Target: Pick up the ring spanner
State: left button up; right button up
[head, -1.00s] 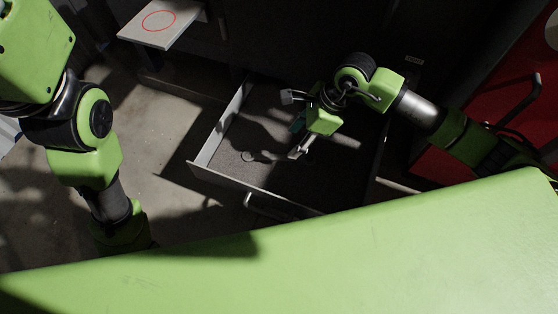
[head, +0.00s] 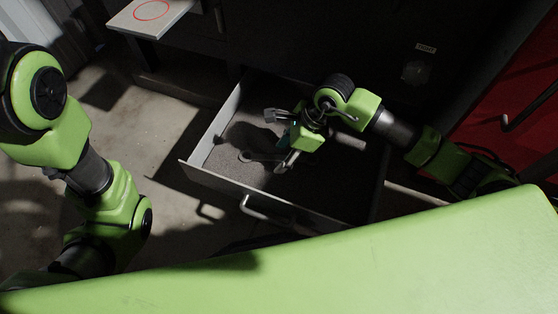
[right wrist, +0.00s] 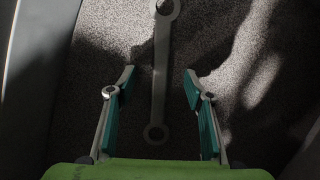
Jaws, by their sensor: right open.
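The ring spanner (head: 246,156) lies in the open drawer (head: 205,177). In the head view its ring end shows left of my right gripper (head: 280,138), and its other end is hidden by the gripper. In the right wrist view the spanner (right wrist: 160,70) runs lengthwise between the two spread fingers of the gripper (right wrist: 158,82), with one ring near the top edge and one near the palm. Neither finger touches it. The right gripper is open and empty above the drawer floor. My left arm is at the left of the head view; its gripper is not visible.
The drawer walls surround the spanner, and the front wall carries a handle (head: 266,213). A small pale shelf (head: 180,17) with a red circle is at the top left. A red panel (head: 515,115) stands at the right. The drawer floor around the spanner looks clear.

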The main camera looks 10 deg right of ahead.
grip_shut()
jog(key=shift+r, duration=0.1)
